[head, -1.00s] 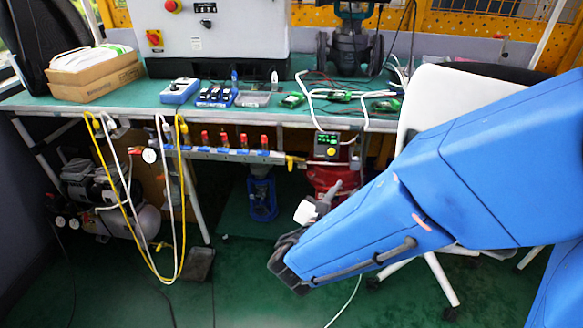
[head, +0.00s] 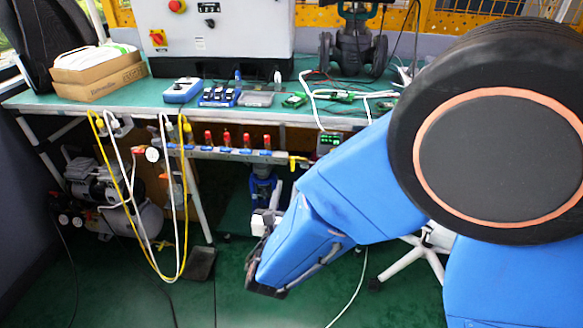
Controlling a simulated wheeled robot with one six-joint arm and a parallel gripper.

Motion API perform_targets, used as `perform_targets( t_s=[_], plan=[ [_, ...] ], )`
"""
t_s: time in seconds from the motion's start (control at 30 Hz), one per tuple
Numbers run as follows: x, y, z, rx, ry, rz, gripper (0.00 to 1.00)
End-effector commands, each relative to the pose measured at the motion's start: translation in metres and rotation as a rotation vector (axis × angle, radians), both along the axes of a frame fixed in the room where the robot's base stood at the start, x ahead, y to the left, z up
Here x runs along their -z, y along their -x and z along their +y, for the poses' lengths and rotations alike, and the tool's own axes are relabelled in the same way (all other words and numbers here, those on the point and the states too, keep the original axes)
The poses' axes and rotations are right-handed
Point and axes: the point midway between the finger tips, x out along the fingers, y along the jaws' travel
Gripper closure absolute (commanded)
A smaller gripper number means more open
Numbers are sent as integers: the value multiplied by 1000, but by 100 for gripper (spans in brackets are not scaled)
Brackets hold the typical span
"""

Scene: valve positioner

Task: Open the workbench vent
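A grey manifold rail (head: 220,154) runs under the front edge of the workbench (head: 150,103). Several small valves with red tops and blue bases (head: 226,141) stand in a row along it. A yellow fitting (head: 294,162) sits at the rail's right end, beside my arm. No label marks which part is the vent. My blue arm comes in from the right, and its dark end with my gripper (head: 256,262) hangs below the rail, apart from it, over the green floor. The fingers are not clear, so I cannot tell their opening.
Yellow and white hoses (head: 183,230) hang in loops at left, near a compressor (head: 95,185). A control box with a green display (head: 329,142) hangs right of the rail, partly behind my arm. A white chair base (head: 420,258) stands at right. Floor below the rail is mostly clear.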

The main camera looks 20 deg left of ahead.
Motion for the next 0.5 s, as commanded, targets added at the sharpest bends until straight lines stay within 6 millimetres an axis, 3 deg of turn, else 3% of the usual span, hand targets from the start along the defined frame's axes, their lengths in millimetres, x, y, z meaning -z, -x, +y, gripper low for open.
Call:
perform_targets(
  t_s=[0.5],
  plan=[
    [0,-84,19,3,-1,-1,73]
  ],
)
